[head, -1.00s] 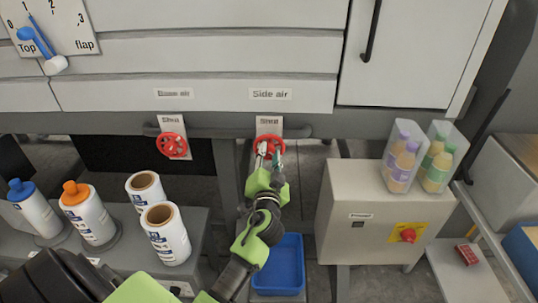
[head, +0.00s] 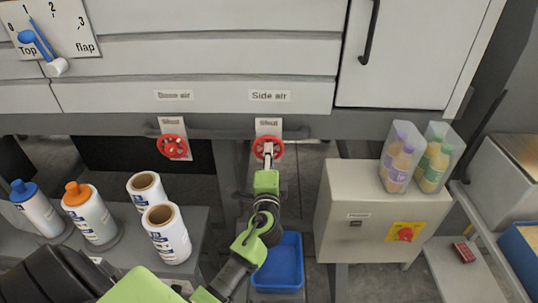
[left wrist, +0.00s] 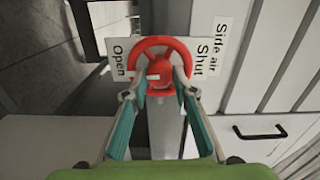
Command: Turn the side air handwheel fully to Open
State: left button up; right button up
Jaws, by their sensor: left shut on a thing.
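The red side air handwheel (head: 268,148) sits on the pipe below the "Side air" label (head: 270,96). A plate behind it reads "Shut" at its top. In the left wrist view the handwheel (left wrist: 157,68) lies between an "Open" sign (left wrist: 119,60) and a "Shut" sign (left wrist: 205,58). My left gripper (head: 267,160) is shut on the handwheel; in the left wrist view its fingertips (left wrist: 159,92) reach both sides of the near rim. My right gripper is not in view.
A second red handwheel (head: 173,147) labelled "Base air" is to the left. A grey box (head: 375,215) with two clear bins of bottles stands to the right. A blue tub (head: 280,265) is below the arm. White rolls (head: 166,232) stand at the left.

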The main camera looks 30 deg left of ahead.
pick_arm(q)
jog(key=shift+m, duration=0.5)
jog(key=o, duration=1.1)
jog(key=v, duration=1.2)
jog(key=shift+s, duration=0.1)
